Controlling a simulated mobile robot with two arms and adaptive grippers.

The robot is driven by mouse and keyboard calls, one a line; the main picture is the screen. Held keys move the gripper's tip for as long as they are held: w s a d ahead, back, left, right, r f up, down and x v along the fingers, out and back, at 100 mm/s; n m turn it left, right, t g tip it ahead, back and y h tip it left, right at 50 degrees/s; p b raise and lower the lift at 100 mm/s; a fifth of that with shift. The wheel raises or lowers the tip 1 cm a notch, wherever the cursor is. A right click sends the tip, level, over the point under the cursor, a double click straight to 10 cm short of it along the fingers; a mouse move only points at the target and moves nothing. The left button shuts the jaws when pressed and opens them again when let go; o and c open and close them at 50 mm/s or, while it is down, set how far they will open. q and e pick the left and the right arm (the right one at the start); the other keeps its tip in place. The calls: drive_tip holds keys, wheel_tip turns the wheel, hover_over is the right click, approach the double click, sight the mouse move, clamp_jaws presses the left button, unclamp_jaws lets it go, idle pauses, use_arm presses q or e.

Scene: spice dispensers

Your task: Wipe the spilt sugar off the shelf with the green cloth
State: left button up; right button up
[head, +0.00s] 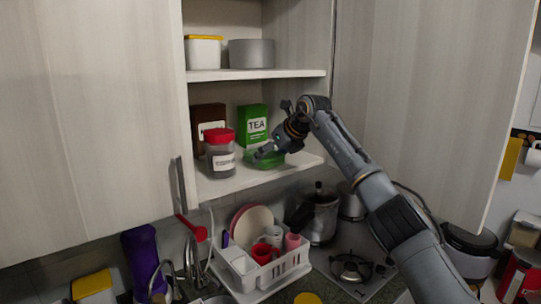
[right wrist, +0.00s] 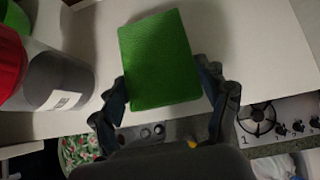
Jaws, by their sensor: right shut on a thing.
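The green cloth (right wrist: 160,60) is a thick, flat green pad between the two fingers of my right gripper (right wrist: 164,80) in the right wrist view. In the head view my right gripper (head: 268,151) is over the lower cabinet shelf (head: 240,183), and the cloth (head: 272,160) shows at its fingers, low over the shelf board. I cannot tell whether the cloth touches the board. I cannot make out the spilt sugar on the white shelf (right wrist: 215,30). My left gripper is out of view.
A red-lidded jar (head: 219,155) stands close left of the cloth. A green tea box (head: 253,125) and a brown box (head: 207,122) stand behind. The upper shelf (head: 260,74) is overhead. Below are a white dish rack (head: 262,283) and a hob (head: 352,268).

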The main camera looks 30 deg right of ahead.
sight(283, 154)
drive_tip(key=shift+f+b, duration=0.3)
drive_tip(key=shift+f, duration=0.35)
idle(0.4)
drive_tip(key=shift+w+a+r+p, duration=0.15)
drive_tip(key=shift+w+a+p, duration=0.3)
drive_tip(key=shift+a+p, duration=0.3)
drive_tip(key=shift+w+a+p, duration=0.35)
drive_tip(key=shift+w+a, duration=0.4)
drive_tip(key=shift+a, duration=0.15)
drive_tip(key=shift+w+d+f, duration=0.1)
drive_tip(key=shift+w+d, duration=0.1)
drive_tip(key=shift+d, duration=1.3)
drive_tip(key=shift+w+d+f, duration=0.1)
drive_tip(key=shift+w+d, duration=0.1)
drive_tip(key=shift+d, duration=1.3)
drive_tip(key=shift+s+f+b, duration=0.15)
drive_tip(key=shift+f+b, duration=0.05)
drive_tip(key=shift+b, duration=0.5)
drive_tip(key=shift+s+d+b, duration=0.15)
drive_tip(key=shift+s+b, duration=0.35)
drive_tip(key=shift+b, duration=0.35)
drive_tip(key=shift+s+r+b, duration=0.1)
drive_tip(key=shift+s+b, duration=0.75)
drive_tip(key=shift+b, duration=0.25)
